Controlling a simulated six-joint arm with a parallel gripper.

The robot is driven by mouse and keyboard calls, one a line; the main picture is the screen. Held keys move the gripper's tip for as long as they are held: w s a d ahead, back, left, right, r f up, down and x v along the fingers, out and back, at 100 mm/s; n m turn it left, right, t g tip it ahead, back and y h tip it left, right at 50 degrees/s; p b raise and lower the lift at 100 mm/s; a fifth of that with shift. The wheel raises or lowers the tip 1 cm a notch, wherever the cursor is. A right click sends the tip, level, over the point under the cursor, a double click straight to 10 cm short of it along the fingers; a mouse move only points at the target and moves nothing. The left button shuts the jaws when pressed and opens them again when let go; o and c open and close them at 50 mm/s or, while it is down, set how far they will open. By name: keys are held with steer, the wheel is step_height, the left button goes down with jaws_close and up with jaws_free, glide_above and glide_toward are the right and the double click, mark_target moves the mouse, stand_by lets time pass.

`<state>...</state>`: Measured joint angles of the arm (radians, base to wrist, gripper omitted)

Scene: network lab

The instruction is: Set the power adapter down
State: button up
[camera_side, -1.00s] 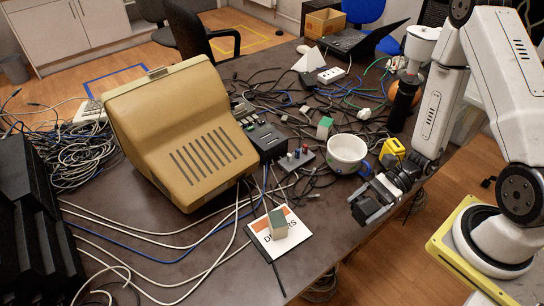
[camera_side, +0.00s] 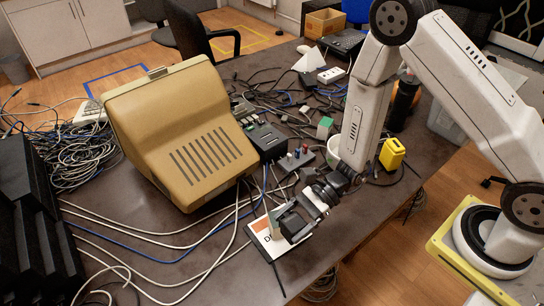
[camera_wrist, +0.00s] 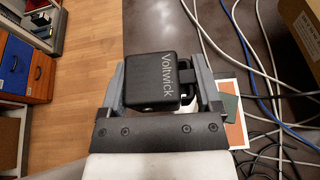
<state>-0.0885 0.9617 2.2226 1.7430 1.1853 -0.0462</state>
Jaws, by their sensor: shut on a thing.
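The power adapter is a black block marked "Voltwick" (camera_wrist: 158,82), between my fingers in the wrist view. My gripper (camera_side: 287,220) is shut on it near the table's front edge, beside the lettered card (camera_side: 258,238). In the side view my fingers mostly hide the adapter. I cannot tell whether the adapter touches anything below.
The beige monitor (camera_side: 185,135) is behind and left. A small switch box (camera_side: 293,158) and the yellow object (camera_side: 392,153) lie behind my gripper. The white mug (camera_side: 334,150) is mostly hidden by my arm. Cables cross the table (camera_side: 195,268).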

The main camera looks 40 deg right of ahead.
steer(key=s+a+r+g, duration=0.1)
steer(key=a, duration=1.2)
steer(key=shift+s+a+r+n, duration=0.2)
steer(key=shift+s+r+n, duration=0.1)
steer(key=shift+s+n, duration=0.1)
steer(key=shift+w, duration=0.1)
steer(key=w+a+f, duration=0.2)
steer(key=w, duration=0.1)
steer(key=w+a+f, duration=0.6)
steer(key=shift+w+f, duration=0.2)
steer(key=shift+w, duration=0.05)
steer(key=shift+w+a+f, duration=0.3)
steer(key=shift+w+f, duration=0.1)
steer(key=shift+f, duration=0.15)
steer(key=shift+w+f, duration=0.1)
steer(key=shift+f, duration=0.05)
steer(key=shift+a+f, duration=0.1)
steer(key=shift+f, duration=1.5)
